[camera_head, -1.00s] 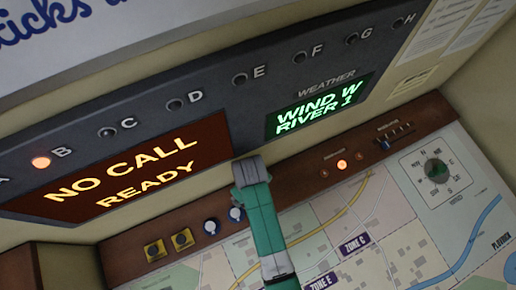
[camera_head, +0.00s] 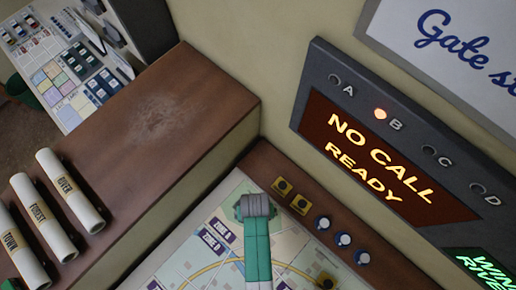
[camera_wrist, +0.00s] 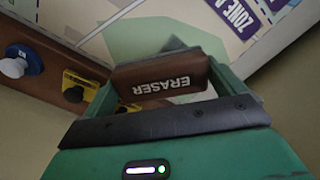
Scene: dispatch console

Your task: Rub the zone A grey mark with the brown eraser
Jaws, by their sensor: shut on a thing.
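The brown eraser (camera_wrist: 160,82), lettered ERASER, is held between the green fingers of my gripper (camera_wrist: 168,92) in the wrist view. A grey edge shows behind its far side; I cannot tell whether this is the eraser's pad. The map (camera_head: 178,262) lies beyond it, and a ZONE A label (camera_wrist: 238,14) is at the upper right of the wrist view. In the head view, zone labels (camera_head: 217,236) lie just left of my green arm. I cannot make out a grey mark on the map. I cannot tell whether the eraser touches the map.
The display panel (camera_head: 380,150) reads NO CALL READY. A wooden ledge (camera_head: 200,85) with a pale scuff stands at left, near rolled tubes (camera_head: 70,190).

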